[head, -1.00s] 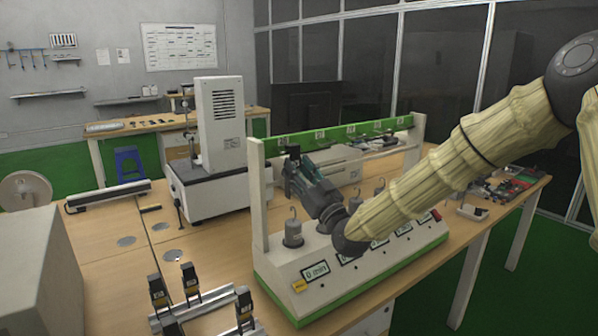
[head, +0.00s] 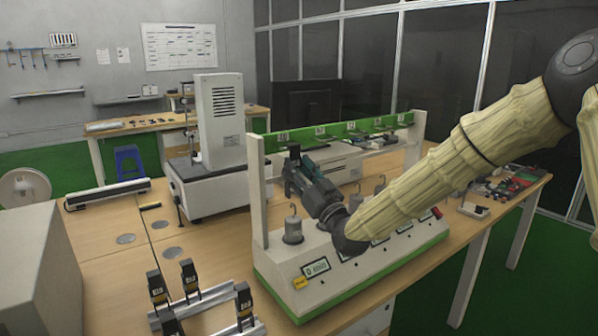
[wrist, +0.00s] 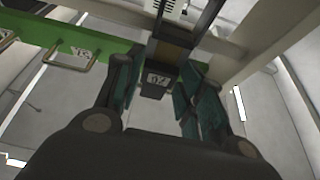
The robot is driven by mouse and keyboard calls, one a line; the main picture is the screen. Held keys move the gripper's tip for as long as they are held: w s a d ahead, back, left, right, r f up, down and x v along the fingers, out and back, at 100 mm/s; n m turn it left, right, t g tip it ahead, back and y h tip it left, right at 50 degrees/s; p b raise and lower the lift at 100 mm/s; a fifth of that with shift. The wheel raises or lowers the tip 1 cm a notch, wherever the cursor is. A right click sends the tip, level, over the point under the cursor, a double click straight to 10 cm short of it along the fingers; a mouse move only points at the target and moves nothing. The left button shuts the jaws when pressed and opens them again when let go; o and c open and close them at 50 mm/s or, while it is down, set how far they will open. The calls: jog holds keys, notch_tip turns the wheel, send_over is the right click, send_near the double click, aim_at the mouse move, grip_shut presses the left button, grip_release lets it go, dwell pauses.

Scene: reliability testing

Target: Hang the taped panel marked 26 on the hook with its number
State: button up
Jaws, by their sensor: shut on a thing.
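My gripper (head: 300,168) is raised in front of the left end of the green hook bar (head: 345,132). In the wrist view my gripper (wrist: 160,74) is shut on a dark panel (wrist: 166,55) with a brown band and a small white label, upside down in the picture and hard to read. The panel (head: 294,151) shows only as a small dark shape in the head view. In the wrist view the green bar (wrist: 115,45) passes close to the panel. A numbered tag and brass hook (wrist: 82,56) lie left of it. I cannot tell whether the panel touches a hook.
Grey weights (head: 293,231) stand on the white stand (head: 345,262) below the bar. A rack (head: 215,312) at the lower left holds more dark labelled panels (head: 158,288). A white machine (head: 218,120) stands behind on the left.

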jog(key=o, duration=1.3)
